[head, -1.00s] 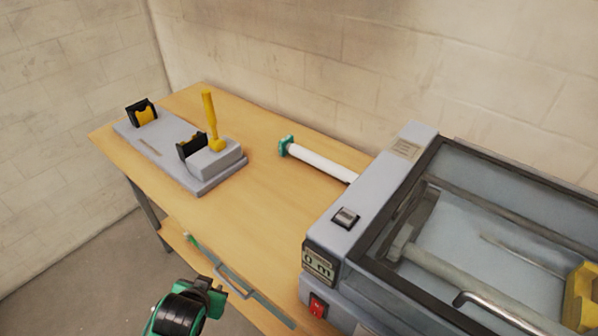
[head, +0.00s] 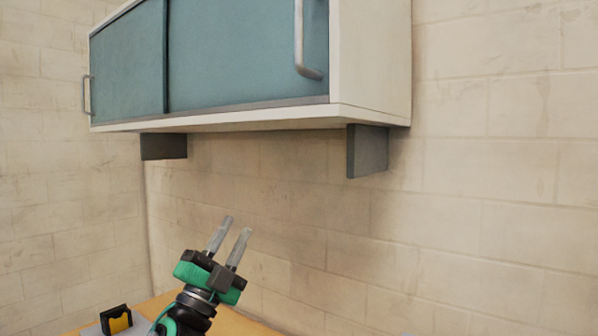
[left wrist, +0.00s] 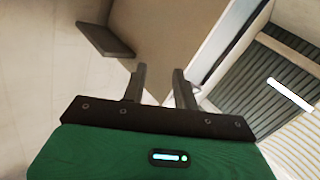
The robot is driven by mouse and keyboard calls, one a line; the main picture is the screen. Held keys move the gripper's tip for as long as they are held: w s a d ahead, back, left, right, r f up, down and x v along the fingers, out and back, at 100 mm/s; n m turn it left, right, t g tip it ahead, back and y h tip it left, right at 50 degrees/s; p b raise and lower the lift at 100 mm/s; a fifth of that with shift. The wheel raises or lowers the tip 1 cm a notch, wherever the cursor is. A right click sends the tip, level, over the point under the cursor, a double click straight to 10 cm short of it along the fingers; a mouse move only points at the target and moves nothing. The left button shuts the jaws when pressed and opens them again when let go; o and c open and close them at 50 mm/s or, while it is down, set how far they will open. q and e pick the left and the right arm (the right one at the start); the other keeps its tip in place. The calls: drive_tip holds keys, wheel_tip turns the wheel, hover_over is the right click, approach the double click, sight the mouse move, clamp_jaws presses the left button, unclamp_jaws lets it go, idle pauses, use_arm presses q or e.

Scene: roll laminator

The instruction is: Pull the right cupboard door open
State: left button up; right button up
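A wall cupboard with two blue-green doors hangs at the top of the head view. The right cupboard door (head: 245,55) has a grey vertical bar handle (head: 300,45) near its right edge. The left door (head: 125,65) has a handle (head: 87,95) at its far left edge. Both doors look closed. My left gripper (head: 237,228) is below the cupboard, fingers apart, pointing up, with nothing between them. In the left wrist view its fingers (left wrist: 159,75) are also apart, with the cupboard's side beyond them. My right gripper is not in view.
Two dark brackets (head: 367,150) project under the cupboard, one near each end. The wooden bench (head: 245,324) and a black-and-yellow holder (head: 116,320) show at the bottom. The wall right of the cupboard is clear.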

use_arm(q)
drive_tip(key=s+d+r+m+g+h, duration=0.3)
drive_tip(key=r+m+g+h, duration=0.4)
drive_tip(key=m, duration=0.3)
drive_tip(key=s+d+r+m+g+h, duration=0.3)
drive_tip(key=d+r+m+g+h, duration=0.1)
drive_tip(key=r+m+g, duration=0.4)
drive_tip(key=m+t+y, duration=0.4)
drive_tip(key=m+y, duration=0.3)
drive_tip(key=y, duration=0.5)
approach(296, 7)
drive_tip(key=p+x, duration=0.6)
drive_tip(key=x, duration=0.3)
drive_tip(key=shift+w+d+r+p, duration=0.1)
drive_tip(key=shift+w+d+p, duration=0.15)
drive_tip(key=shift+p, duration=0.15)
drive_tip(key=shift+w+d, duration=0.35)
clamp_jaws()
